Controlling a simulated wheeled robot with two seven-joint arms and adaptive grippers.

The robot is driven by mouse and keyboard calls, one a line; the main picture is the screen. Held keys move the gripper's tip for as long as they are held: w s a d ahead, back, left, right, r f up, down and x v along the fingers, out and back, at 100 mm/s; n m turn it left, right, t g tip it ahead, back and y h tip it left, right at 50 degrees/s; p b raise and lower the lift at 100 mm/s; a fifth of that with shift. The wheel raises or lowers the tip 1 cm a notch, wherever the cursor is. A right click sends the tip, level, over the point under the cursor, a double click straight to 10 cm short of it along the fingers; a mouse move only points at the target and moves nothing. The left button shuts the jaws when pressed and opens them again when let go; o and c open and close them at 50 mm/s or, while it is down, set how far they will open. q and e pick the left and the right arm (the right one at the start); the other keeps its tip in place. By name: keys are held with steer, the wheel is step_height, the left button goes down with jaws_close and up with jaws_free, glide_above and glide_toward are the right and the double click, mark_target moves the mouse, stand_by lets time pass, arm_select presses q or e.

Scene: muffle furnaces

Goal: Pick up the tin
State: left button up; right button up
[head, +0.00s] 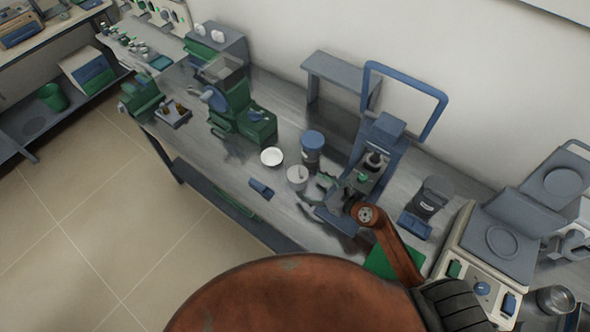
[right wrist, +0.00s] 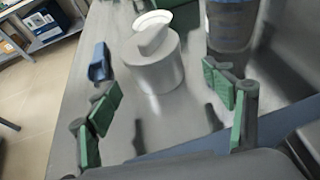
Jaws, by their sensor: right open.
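The tin (head: 297,178) is a small, pale silver cylinder standing upright on the metal bench. In the right wrist view the tin (right wrist: 155,70) stands ahead of the gap between my fingers, a little apart from them. My right gripper (head: 315,193) is open and empty, just to the right of and nearer than the tin in the head view. Its green finger pads show on both sides in the right wrist view (right wrist: 168,108). My left gripper is not in view.
A blue-lidded jar (head: 312,148) stands close behind the tin, and a white bowl (head: 271,156) is to its left. A small blue object (head: 261,188) lies near the bench edge. A green machine (head: 240,110) stands further left. A grey-blue press (head: 375,155) stands beside my right arm.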

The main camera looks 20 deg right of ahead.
steer(key=shift+x, duration=1)
steer(key=x, duration=0.4)
steer(key=shift+w+a, duration=0.1)
steer(key=shift+a, duration=0.25)
steer(key=shift+w+a+f, duration=0.1)
steer(key=shift+w+f, duration=0.1)
steer(key=shift+w, duration=0.05)
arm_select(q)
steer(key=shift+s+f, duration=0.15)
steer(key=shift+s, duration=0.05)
arm_select(e)
steer(key=shift+c, duration=0.7)
steer(key=c, duration=0.5)
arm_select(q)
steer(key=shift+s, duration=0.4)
arm_select(e)
steer(key=c, duration=0.8)
steer(key=shift+o, duration=0.2)
